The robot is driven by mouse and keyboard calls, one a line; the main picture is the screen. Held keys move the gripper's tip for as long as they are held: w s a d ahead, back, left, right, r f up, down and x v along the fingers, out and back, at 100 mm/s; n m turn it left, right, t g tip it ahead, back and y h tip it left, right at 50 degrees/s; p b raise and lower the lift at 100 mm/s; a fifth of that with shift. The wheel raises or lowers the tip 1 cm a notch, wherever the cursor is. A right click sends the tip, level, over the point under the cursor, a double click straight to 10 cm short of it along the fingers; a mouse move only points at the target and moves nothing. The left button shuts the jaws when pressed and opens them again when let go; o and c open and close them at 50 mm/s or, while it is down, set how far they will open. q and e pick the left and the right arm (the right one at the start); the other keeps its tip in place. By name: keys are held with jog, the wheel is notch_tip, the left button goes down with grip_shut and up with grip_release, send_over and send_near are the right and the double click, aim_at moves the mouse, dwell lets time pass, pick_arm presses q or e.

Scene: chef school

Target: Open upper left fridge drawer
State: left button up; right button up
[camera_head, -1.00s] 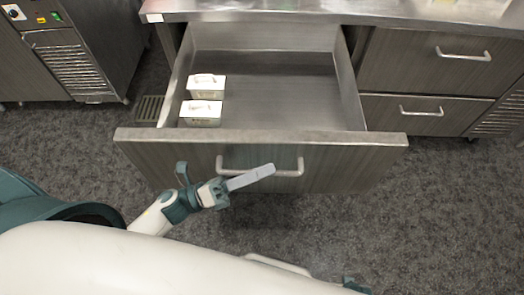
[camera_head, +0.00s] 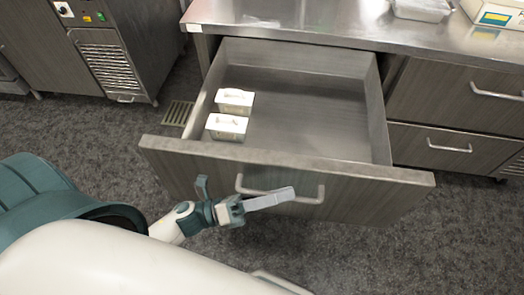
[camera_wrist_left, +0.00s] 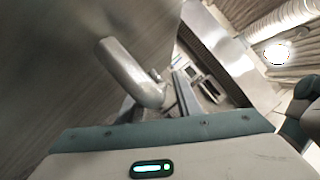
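The drawer (camera_head: 300,187) has a grey wood-grain front and a metal rim, and it stands pulled far out from under the counter. Its bar handle (camera_head: 313,197) is at the middle of the front. My left gripper (camera_head: 270,198) is at this handle, with a grey finger reaching across in front of it. In the left wrist view the curved end of the handle (camera_wrist_left: 130,68) shows close up, by the fingers (camera_wrist_left: 158,103). I cannot tell whether they are closed on it. My right gripper is out of view.
Two white-lidded containers (camera_head: 228,122) (camera_head: 235,97) sit in the drawer's left part. The steel counter (camera_head: 310,25) is above. More shut drawers (camera_head: 450,150) are on the right. A vented cabinet (camera_head: 100,50) stands at the back left. A floor grate (camera_head: 177,112) lies left of the drawer.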

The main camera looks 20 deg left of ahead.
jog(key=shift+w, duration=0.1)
